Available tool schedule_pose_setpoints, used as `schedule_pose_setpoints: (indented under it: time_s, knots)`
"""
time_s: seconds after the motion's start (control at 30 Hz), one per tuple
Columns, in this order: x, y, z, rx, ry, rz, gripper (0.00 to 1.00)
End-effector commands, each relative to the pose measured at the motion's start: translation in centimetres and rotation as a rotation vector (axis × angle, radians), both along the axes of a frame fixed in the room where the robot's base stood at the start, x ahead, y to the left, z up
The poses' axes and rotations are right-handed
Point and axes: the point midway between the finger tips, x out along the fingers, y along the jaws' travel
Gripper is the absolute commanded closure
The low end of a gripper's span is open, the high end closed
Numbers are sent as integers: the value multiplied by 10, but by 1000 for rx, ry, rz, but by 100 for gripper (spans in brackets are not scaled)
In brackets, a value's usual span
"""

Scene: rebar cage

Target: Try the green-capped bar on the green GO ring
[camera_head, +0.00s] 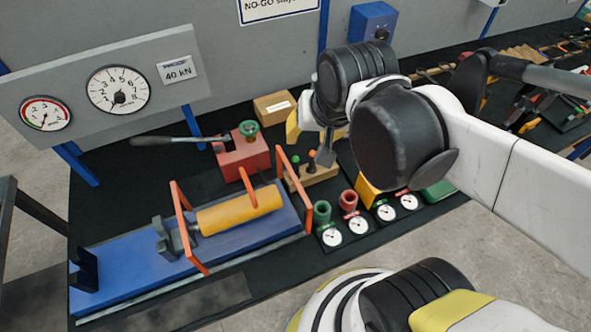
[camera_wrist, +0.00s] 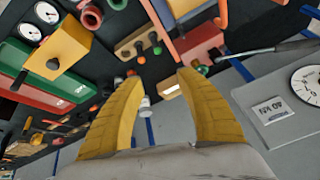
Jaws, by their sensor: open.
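In the head view, a small wooden block (camera_head: 318,174) on the black bench holds a green cap (camera_head: 295,159) and an orange cap (camera_head: 312,154). A green ring (camera_head: 322,210) stands above a dial gauge, beside a red ring (camera_head: 349,200). My gripper (camera_head: 329,160) is over the block area, with my arm hiding much of it. In the wrist view my gripper (camera_wrist: 157,78) has its two yellow fingers apart and nothing held between them. The wooden block (camera_wrist: 128,42) with a green cap (camera_wrist: 157,50) lies beyond the fingertips.
A blue test bed (camera_head: 130,262) with a yellow cylinder (camera_head: 240,209) and orange frames lies left. A cardboard box (camera_head: 273,107) is behind. Several dial gauges (camera_head: 358,225) line the front edge.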

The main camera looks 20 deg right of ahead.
Motion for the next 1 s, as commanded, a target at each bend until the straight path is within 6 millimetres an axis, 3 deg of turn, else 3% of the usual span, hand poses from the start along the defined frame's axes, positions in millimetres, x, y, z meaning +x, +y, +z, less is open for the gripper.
schedule_pose_setpoints:
  time_s: [0.03,0.3,0.5,0.7,1.0]
  knots:
    - [13,0,-3,39,43,-79,57]
    - [61,-2,-52,206,289,-604,57]
    - [79,-2,-91,241,402,-898,57]
    - [84,-2,-112,246,435,-1005,57]
    - [83,-2,-158,247,435,-1007,57]
